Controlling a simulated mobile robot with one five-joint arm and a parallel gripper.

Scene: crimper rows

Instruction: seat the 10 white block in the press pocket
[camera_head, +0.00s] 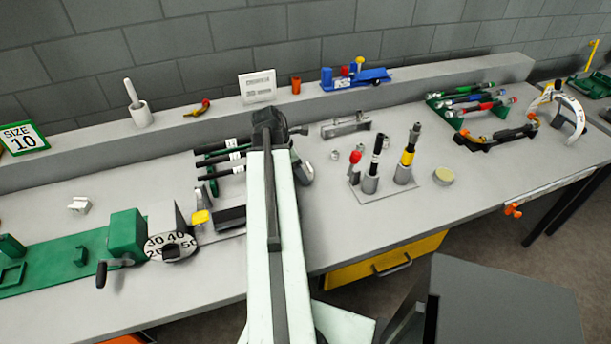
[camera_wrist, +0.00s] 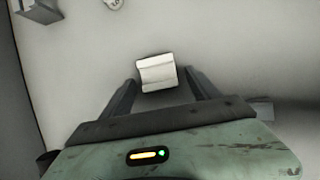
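A white block (camera_wrist: 157,74) with a stepped face lies between and just beyond the fingertips of my gripper (camera_wrist: 160,84) in the wrist view. Gaps show on both sides of it; the fingers are apart and not closed on it. No number can be read on it. In the head view my gripper (camera_head: 272,122) is over the middle of the bench, and my arm hides what lies under it. Another small white block (camera_head: 79,205) sits on the bench at the left. The green press (camera_head: 127,235) with a numbered dial stands at the front left; I cannot make out its pocket clearly.
A SIZE 10 sign (camera_head: 23,138) stands at the far left. Black-handled tools (camera_head: 222,160) lie left of my arm. A plate with upright tools (camera_head: 395,190) and a metal bracket (camera_head: 346,124) are to its right. Bare bench lies between the small block and the back ledge.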

